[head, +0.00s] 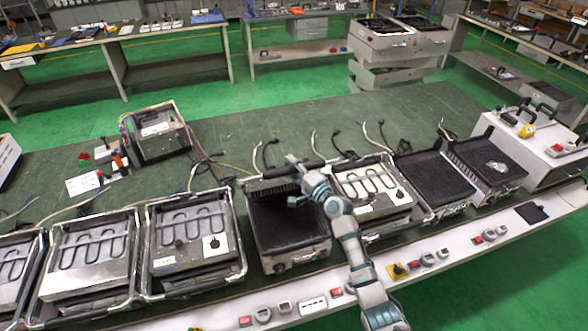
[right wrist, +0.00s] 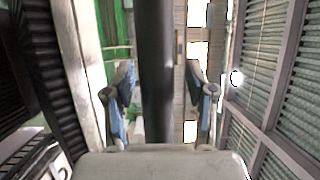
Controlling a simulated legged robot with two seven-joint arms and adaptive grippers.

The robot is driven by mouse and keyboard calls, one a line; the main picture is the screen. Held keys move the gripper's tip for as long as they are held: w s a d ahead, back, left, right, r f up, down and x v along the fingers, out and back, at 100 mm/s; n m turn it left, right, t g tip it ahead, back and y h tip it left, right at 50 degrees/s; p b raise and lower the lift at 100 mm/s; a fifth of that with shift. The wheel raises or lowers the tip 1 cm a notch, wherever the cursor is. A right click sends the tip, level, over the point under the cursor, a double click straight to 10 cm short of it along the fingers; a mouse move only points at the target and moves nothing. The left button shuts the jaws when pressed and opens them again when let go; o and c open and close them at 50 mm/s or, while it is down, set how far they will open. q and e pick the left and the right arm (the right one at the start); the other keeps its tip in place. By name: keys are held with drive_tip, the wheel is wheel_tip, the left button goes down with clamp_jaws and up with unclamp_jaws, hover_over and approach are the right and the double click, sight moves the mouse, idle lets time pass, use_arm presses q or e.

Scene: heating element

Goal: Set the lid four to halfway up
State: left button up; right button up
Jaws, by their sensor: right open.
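A row of heating units runs along the bench. The fourth from the left (head: 290,222) shows a dark, ribbed inside, and a dark bar (head: 282,171) runs along its back edge. No number is readable, so I cannot tell for sure which is lid four. My right gripper (head: 300,183) is at this bar, over the back of the unit, and partly hides it. In the right wrist view my right gripper (right wrist: 160,100) is open, with a dark bar (right wrist: 156,75) passing between its fingers. Contact cannot be told. My left gripper is not in view.
Units with pale coils stand on both sides: one to the left (head: 190,250), one to the right (head: 372,190). Two dark-topped units (head: 435,180) stand farther right. Loose cables lie behind the row. A boxy device (head: 158,135) stands behind. Switches line the front ledge (head: 310,303).

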drive_tip(key=v, duration=1.2)
drive_tip(key=shift+w, duration=0.1)
drive_tip(key=d+f+g+h, duration=0.1)
drive_tip(key=d+f+h, duration=0.1)
drive_tip(key=f, duration=0.9)
drive_tip(key=d+f+g+h, duration=0.1)
drive_tip(key=f+h, duration=0.1)
drive_tip(key=f, duration=0.8)
drive_tip(key=s+d+f+n+g+h+b, duration=0.15)
drive_tip(key=s+f, duration=0.45)
drive_tip(key=f, duration=0.7)
drive_tip(key=s+d+f+n+g+h, duration=0.25)
drive_tip(key=s+f, duration=0.35)
drive_tip(key=f, duration=0.7)
drive_tip(key=s+d+f+n+g+h+b, duration=0.1)
drive_tip(key=s+d+f+n+g, duration=0.1)
drive_tip(key=s+f, duration=0.8)
drive_tip(key=s+d+f+n+g+h, duration=0.1)
drive_tip(key=s+d+f+n+g, duration=0.1)
drive_tip(key=s+f, duration=0.75)
drive_tip(key=s+d+f+n+g, duration=0.1)
drive_tip(key=s+f+n+g, duration=0.1)
drive_tip(key=s, duration=1.2)
drive_tip(key=s+f+n+g+h, duration=0.1)
drive_tip(key=s+f, duration=0.4)
drive_tip(key=s, duration=0.9)
drive_tip(key=shift+s+d+n+g+b, duration=0.35)
drive_tip(key=shift+n+g, duration=0.15)
drive_tip(key=shift+n, duration=0.6)
